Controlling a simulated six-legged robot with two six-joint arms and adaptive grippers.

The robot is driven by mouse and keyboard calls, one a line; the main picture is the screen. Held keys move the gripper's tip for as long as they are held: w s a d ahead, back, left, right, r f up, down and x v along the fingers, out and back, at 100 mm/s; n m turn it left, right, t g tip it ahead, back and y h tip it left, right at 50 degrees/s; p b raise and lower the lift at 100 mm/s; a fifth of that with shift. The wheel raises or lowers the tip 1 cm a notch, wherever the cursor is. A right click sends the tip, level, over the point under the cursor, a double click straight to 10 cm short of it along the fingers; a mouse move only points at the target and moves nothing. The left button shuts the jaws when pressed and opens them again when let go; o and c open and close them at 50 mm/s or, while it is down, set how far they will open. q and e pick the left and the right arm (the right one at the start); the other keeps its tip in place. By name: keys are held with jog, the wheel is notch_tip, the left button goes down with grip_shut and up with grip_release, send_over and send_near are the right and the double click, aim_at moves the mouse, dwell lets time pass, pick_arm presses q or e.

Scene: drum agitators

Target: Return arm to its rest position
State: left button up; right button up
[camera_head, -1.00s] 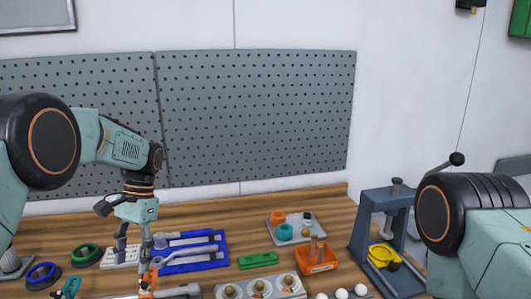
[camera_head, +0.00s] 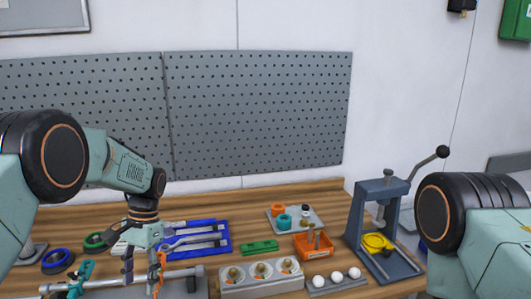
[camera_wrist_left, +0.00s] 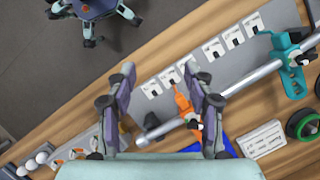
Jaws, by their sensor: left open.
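My left gripper (camera_head: 145,275) is low over the front left of the wooden table, fingers pointing down. In the left wrist view its two fingers (camera_wrist_left: 160,75) are spread apart, with nothing held between them. A grey metal shaft (camera_head: 100,283) lies along the front of the table, and it shows in the wrist view (camera_wrist_left: 245,78). An orange clamp (camera_wrist_left: 187,108) on the shaft appears close to one finger; I cannot tell if they touch. A teal clamp (camera_wrist_left: 290,65) is farther along the shaft. My right arm shows at the right edge; its gripper is out of view.
A blue tray (camera_head: 222,248) with tools lies behind the gripper. A grey block (camera_head: 262,290) with round parts, an orange bin (camera_head: 300,246) and white balls (camera_head: 336,277) are to the right. A lever press (camera_head: 361,210) stands near my right arm. Space above the table is clear.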

pick_arm(q)
jog(key=s+d+f+n+t+h, duration=0.1)
jog(key=s+d+f, duration=0.1)
jog(key=s+f, duration=0.6)
jog(key=s+d+f+t, duration=0.1)
jog(key=s+d+f, duration=0.1)
jog(key=s+f, duration=0.6)
jog(key=s+d+f+n+t, duration=0.1)
jog(key=s+f+n, duration=0.1)
jog(key=s, duration=0.8)
jog(key=s+d+f+n+t, duration=0.1)
jog(key=s, duration=0.9)
notch_tip(320, 180, down, 20)
jog(key=b, duration=2)
pick_arm(e)
notch_tip(320, 180, down, 20)
jog(key=shift+w+f, duration=0.2)
jog(key=shift+f, duration=0.05)
pick_arm(q)
jog(key=shift+w+a, duration=0.15)
jog(key=shift+w, duration=0.05)
pick_arm(e)
jog(key=shift+w, duration=0.1)
pick_arm(q)
jog(key=shift+s, duration=0.1)
pick_arm(e)
jog(key=shift+d, duration=0.1)
